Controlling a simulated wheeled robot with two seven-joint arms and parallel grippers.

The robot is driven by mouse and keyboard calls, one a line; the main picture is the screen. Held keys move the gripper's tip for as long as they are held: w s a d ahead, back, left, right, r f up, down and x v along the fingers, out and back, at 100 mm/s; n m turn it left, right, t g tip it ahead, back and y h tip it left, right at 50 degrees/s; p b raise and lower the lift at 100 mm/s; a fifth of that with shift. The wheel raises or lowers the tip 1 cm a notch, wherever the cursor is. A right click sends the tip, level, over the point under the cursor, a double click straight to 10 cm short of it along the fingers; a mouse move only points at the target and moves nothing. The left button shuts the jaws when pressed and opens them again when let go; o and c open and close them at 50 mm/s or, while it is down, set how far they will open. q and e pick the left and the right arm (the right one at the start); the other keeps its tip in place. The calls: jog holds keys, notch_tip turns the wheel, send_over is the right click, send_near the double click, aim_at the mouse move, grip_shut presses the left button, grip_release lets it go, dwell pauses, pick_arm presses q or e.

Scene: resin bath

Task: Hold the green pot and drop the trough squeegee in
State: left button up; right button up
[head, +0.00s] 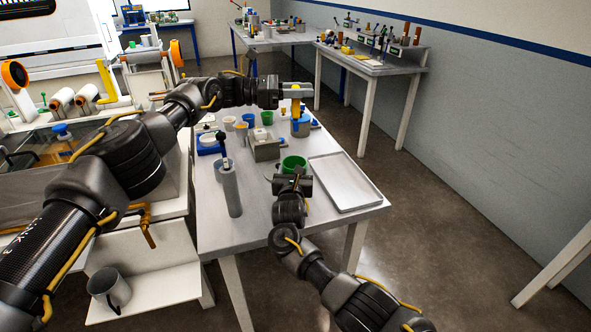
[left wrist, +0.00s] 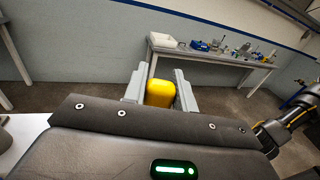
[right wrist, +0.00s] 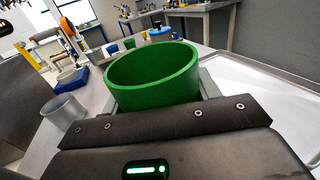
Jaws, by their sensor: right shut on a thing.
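The green pot (head: 294,163) is at the table's front; in the right wrist view the pot (right wrist: 152,80) is upright and looks empty. My right gripper (head: 296,175) is shut on its near wall. A yellow handle (head: 295,108), seemingly the trough squeegee's, points up at a blue-grey container (head: 300,127) farther back. My left gripper (head: 295,93) is above it, its fingers on either side of the handle (left wrist: 160,93) in the left wrist view. These fingers look open, with narrow gaps. The squeegee's lower end is hidden.
A grey tray (head: 346,198) lies right of the pot. A grey cylinder (head: 230,190) stands to the left. A light box (head: 264,150), a blue holder (head: 209,149) and a smaller green cup (head: 267,118) are behind. A grey mug (head: 109,290) sits on a low shelf.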

pick_arm(q)
jog(key=o, duration=0.5)
jog(key=a, duration=1.2)
jog(key=shift+s, duration=0.3)
pick_arm(e)
jog(key=o, duration=0.9)
jog(key=shift+s, duration=0.1)
jog(key=shift+s+a, duration=0.15)
jog(key=shift+s, duration=1.8)
jog(key=shift+s+a, duration=0.15)
jog(key=shift+s, duration=1.85)
jog(key=shift+s+a, duration=0.15)
jog(key=shift+s, duration=1.8)
